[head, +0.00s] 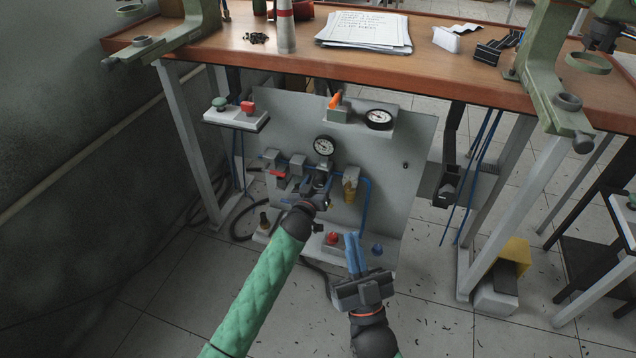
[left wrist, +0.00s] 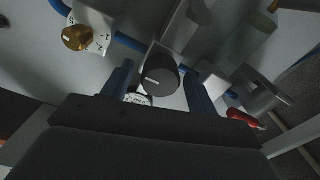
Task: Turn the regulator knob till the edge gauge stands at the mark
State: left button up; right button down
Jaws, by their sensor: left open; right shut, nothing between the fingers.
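The black regulator knob (left wrist: 160,75) with a white pointer line shows in the left wrist view. My left gripper (left wrist: 160,92) is open, with one blue finger on each side of the knob and small gaps visible. In the head view my left gripper (head: 319,184) hides the knob at the panel. One round gauge (head: 323,146) stands just above it; another gauge (head: 379,118) sits on the panel's upper ledge. Which is the edge gauge, and their exact readings, I cannot tell. My right gripper (head: 354,256) is shut and empty, low in front of the panel.
A brass knob (left wrist: 76,38) on a white scale plate and a red-handled valve (left wrist: 243,118) flank the regulator. The grey panel (head: 400,160) hangs below the wooden bench (head: 270,58). An orange lever (head: 335,100) and a button box (head: 236,115) stand near its top.

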pick_arm(q)
jog(key=c, duration=1)
jog(key=shift+r+m+p, duration=0.1)
jog(key=shift+m+p, duration=0.4)
jog(key=shift+p, duration=0.2)
jog(key=shift+m+p, duration=0.4)
pick_arm(e)
notch_tip(320, 180, down, 24)
jog(key=w+a+g+h, duration=0.1)
jog(key=w+g+h, duration=0.1)
jog(key=g, duration=0.6)
jog(key=shift+a+r+g, duration=0.2)
jog(key=shift+a+g, duration=0.1)
jog(key=shift+a, duration=0.1)
pick_arm(q)
jog(key=o, duration=1)
jog(key=shift+s, duration=0.1)
